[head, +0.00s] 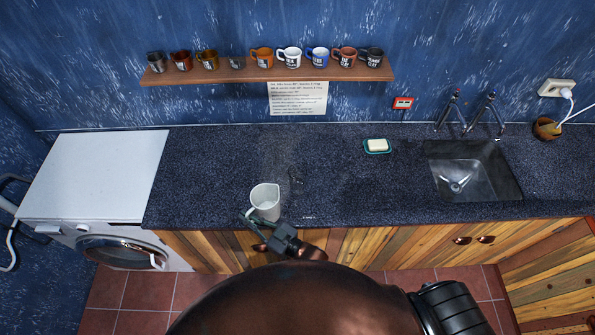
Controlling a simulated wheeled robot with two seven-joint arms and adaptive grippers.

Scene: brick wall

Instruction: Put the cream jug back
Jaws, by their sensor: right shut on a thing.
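The white cream jug (265,200) is at the front edge of the dark speckled counter, left of the middle in the head view. It looks upright, with its open top towards me. My right gripper (258,227) is shut on the jug at its near, lower side. The gripper and wrist hide part of the jug's lower side and its grip. I cannot tell whether the jug's base touches the counter or is held a little above it. My left gripper is not in view.
A wooden wall shelf (170,78) holds a row of several mugs, with a paper notice (297,103) below. A soap dish (377,151), sink (470,185) and taps are to the right. A white washing machine (100,175) is left. The counter (210,165) behind the jug is mostly clear.

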